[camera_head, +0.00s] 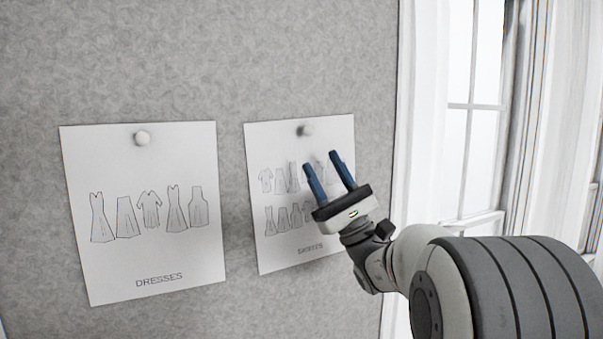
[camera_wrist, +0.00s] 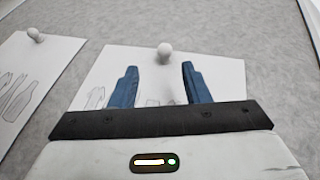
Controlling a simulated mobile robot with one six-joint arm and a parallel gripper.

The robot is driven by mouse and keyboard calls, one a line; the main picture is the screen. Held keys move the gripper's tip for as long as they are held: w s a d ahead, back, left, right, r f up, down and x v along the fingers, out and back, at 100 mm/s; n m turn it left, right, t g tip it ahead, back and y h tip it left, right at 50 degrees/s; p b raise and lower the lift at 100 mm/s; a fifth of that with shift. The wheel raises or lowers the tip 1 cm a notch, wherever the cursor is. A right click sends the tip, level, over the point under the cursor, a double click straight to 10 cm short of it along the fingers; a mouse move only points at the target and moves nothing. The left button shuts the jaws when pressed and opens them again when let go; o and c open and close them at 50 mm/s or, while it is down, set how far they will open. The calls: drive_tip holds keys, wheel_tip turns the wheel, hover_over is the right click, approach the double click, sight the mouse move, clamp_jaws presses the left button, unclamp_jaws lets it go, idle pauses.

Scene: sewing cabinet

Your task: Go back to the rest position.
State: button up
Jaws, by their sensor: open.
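My gripper (camera_head: 323,170) is raised in front of the grey wall board, over the right-hand paper sheet in the head view. Its two blue fingers are apart with nothing between them. In the wrist view, my gripper (camera_wrist: 158,83) points toward the same sheet, and a round white pin (camera_wrist: 164,52) shows beyond the gap between the fingers. I cannot tell how far the fingertips are from the sheet. My gripper hides part of the sheet's drawings.
The board (camera_head: 230,60) holds a "DRESSES" sheet (camera_head: 110,165) and the right-hand sheet (camera_head: 275,240), each with a pin near its top. A white-framed window (camera_head: 430,100) stands at the right, behind my arm. The board's upper area is bare.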

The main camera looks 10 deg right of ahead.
drive_tip(key=s+a+f+n+g+h, duration=0.1)
drive_tip(key=s+a+f+n+g, duration=0.15)
drive_tip(key=a+g, duration=0.3)
drive_tip(key=s+a+f+n+g+h, duration=0.1)
drive_tip(key=s+a+f+n+g, duration=0.1)
drive_tip(key=a+f+g, duration=0.3)
drive_tip(key=s+a+f+n+g+h, duration=0.2)
drive_tip(key=s+a+f+h, duration=0.15)
drive_tip(key=f, duration=0.25)
drive_tip(key=s+a+f+n+g+h, duration=0.25)
drive_tip(key=s+f+h, duration=0.2)
drive_tip(key=f, duration=0.25)
drive_tip(key=s+d+f+n+g+h, duration=0.25)
drive_tip(key=s+f+h, duration=0.25)
drive_tip(key=s+f, duration=0.3)
drive_tip(key=s+d+f+n+t+h, duration=0.1)
drive_tip(key=d+f+n+h, duration=0.1)
drive_tip(key=d, duration=0.4)
drive_tip(key=s+d+f+n+t+h+p, duration=0.1)
drive_tip(key=d+f+n+h, duration=0.2)
drive_tip(key=d+f+h, duration=0.2)
drive_tip(key=shift+d+h, duration=0.7)
drive_tip(key=shift+h, duration=0.3)
drive_tip(key=shift+s+n, duration=0.1)
drive_tip(key=shift+n, duration=0.15)
